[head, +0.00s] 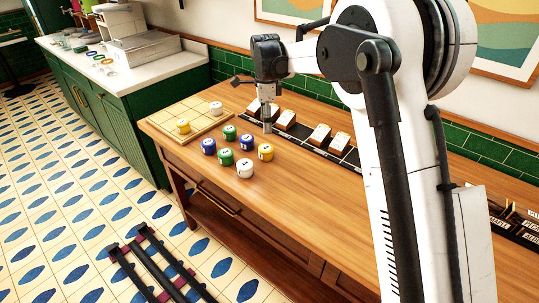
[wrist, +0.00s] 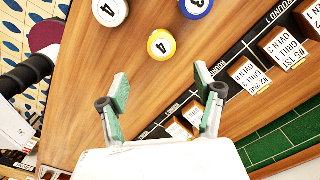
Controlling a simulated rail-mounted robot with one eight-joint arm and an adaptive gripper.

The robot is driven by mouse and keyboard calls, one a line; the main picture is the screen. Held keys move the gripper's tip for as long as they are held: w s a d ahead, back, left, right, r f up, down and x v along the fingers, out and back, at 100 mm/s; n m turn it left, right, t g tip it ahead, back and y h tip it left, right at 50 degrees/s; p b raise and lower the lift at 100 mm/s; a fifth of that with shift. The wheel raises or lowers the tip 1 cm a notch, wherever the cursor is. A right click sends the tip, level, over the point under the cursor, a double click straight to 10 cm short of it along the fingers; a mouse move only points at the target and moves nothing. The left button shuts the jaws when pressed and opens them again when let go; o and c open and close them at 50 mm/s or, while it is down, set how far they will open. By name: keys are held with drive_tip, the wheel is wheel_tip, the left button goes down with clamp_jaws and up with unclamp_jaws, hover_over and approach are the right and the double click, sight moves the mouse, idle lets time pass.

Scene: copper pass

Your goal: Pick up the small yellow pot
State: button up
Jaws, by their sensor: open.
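One yellow pot (head: 265,152) stands on the wooden table, right of the other loose pots. The other yellow pot (head: 183,126) sits on the pale wooden board at the table's left end. My gripper (head: 267,126) is over the table's back part, behind the loose pots. In the wrist view my gripper (wrist: 162,84) has its fingers wide apart, with nothing between them.
Black strip (head: 345,158) with wooden label blocks (head: 319,137) runs along the back. The pale board (head: 160,123) lies left. The table's front right is clear.

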sight(265, 148)
wheel_tip(265, 148, down, 8)
drive_tip(key=shift+f, duration=0.25)
drive_tip(key=shift+w+a+f+p, duration=0.1)
drive_tip(key=shift+f+p, duration=0.2)
drive_tip(key=shift+f, duration=1)
drive_tip(key=shift+w+a+f+p, duration=0.1)
drive_tip(key=shift+f+p, duration=0.15)
drive_tip(key=shift+f, duration=1)
drive_tip(key=c, duration=1.3)
drive_tip(key=shift+c, duration=0.2)
drive_tip(key=shift+r, duration=0.1)
